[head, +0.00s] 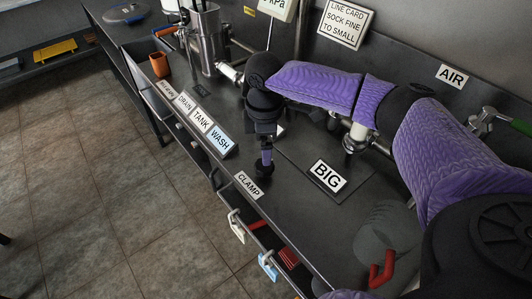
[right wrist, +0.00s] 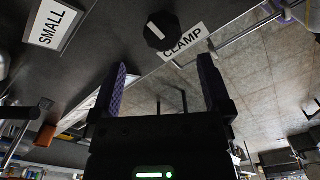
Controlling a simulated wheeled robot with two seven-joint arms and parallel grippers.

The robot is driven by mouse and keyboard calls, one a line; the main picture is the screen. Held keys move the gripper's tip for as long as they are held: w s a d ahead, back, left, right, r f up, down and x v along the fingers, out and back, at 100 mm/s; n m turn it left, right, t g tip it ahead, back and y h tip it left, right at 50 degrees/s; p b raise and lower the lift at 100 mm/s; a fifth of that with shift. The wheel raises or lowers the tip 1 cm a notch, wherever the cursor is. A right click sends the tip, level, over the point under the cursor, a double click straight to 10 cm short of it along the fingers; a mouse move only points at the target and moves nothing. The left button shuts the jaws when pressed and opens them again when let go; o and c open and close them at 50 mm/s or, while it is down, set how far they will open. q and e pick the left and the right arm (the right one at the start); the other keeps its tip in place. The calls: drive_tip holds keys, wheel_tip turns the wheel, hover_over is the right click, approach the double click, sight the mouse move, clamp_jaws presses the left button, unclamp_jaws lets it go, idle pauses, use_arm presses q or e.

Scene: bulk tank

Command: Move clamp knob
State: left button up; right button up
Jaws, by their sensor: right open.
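The clamp knob (right wrist: 161,31) is a round black knob with a white pointer line, beside the white CLAMP label (right wrist: 183,43) in the right wrist view. In the head view the label (head: 247,184) lies near the bench's front edge, and the knob (head: 263,170) is mostly hidden under my gripper. My right gripper (right wrist: 163,62) is open and empty, its two purple-lined fingers apart, with the knob ahead of the gap and apart from them. In the head view this gripper (head: 267,157) points down above the knob. My left gripper is not in view.
A BIG label plate (head: 326,175) lies right of the knob. DRAIN, TANK and WASH labels (head: 202,121) line the front edge. An orange cup (head: 160,64) and a steel vessel (head: 206,40) stand at the far left. A red handle (head: 383,270) is at lower right.

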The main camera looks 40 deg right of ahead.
sight(264, 168)
wheel_tip(264, 168, down, 6)
drive_tip(key=shift+s+a+f+b, duration=0.1)
drive_tip(key=shift+f+b, duration=0.1)
drive_tip(key=shift+b, duration=1)
drive_tip(key=shift+f, duration=0.4)
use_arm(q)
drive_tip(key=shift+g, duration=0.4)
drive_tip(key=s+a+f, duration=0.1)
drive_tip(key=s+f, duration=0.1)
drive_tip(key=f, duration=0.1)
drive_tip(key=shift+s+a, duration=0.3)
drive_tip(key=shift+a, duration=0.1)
